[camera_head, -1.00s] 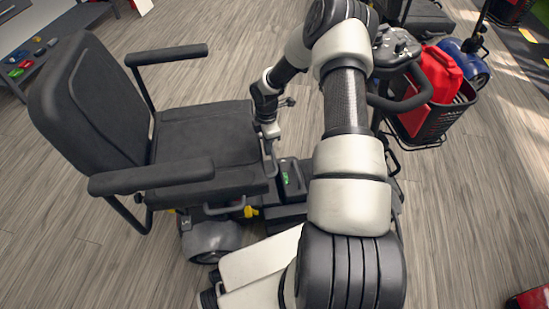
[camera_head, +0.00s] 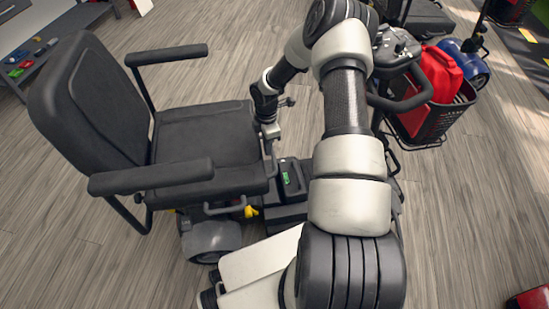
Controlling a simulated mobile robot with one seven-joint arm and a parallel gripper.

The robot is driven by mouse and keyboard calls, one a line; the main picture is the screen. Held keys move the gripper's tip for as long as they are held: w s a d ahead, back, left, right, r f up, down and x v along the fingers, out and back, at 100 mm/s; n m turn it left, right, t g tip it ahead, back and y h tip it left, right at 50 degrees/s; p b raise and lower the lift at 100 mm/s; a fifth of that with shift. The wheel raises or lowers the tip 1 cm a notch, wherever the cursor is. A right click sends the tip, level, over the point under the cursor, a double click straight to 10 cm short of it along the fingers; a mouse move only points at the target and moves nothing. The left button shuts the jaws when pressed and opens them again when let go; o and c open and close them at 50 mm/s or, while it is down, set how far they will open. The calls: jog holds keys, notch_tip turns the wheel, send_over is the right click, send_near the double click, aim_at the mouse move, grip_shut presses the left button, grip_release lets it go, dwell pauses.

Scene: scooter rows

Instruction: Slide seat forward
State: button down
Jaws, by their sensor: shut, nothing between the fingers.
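The black scooter seat (camera_head: 203,140) has a tall backrest (camera_head: 90,105) at the left and two armrests, the near one (camera_head: 150,176) and the far one (camera_head: 166,55). It sits on the scooter over a dark base with a small green display (camera_head: 287,179). A grey bar (camera_head: 226,209) and a yellow lever (camera_head: 250,211) show under the seat's near edge. My gripper (camera_head: 270,150) is at the seat's front edge, by the right side of the cushion. It is shut with nothing visible in it. Its fingertips are small and partly hidden, so I cannot tell whether they touch the seat.
The scooter's handlebar (camera_head: 395,50) and a black basket (camera_head: 437,118) with a red container (camera_head: 441,73) stand at the right. Another scooter is behind. A table (camera_head: 42,60) with small coloured items is at the upper left. Wood floor is clear at the lower left.

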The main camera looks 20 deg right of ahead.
aim_at(274, 164)
jog(key=shift+s+d+f+b, duration=0.15)
jog(key=shift+d+f+b, duration=0.25)
jog(key=shift+f, duration=1.1)
jog(key=shift+s+d+f+b, duration=0.15)
jog(key=shift+d+f+b, duration=0.3)
jog(key=shift+f, duration=1)
jog(key=shift+s+d+f+b, duration=0.2)
jog(key=shift+f+b, duration=0.35)
jog(key=shift+f, duration=0.95)
jog(key=shift+s+d, duration=1.1)
jog(key=shift+d, duration=2.95)
notch_tip(274, 164, up, 18)
jog(key=w+a+p, duration=0.1)
jog(key=p, duration=1)
jog(key=shift+f, duration=0.25)
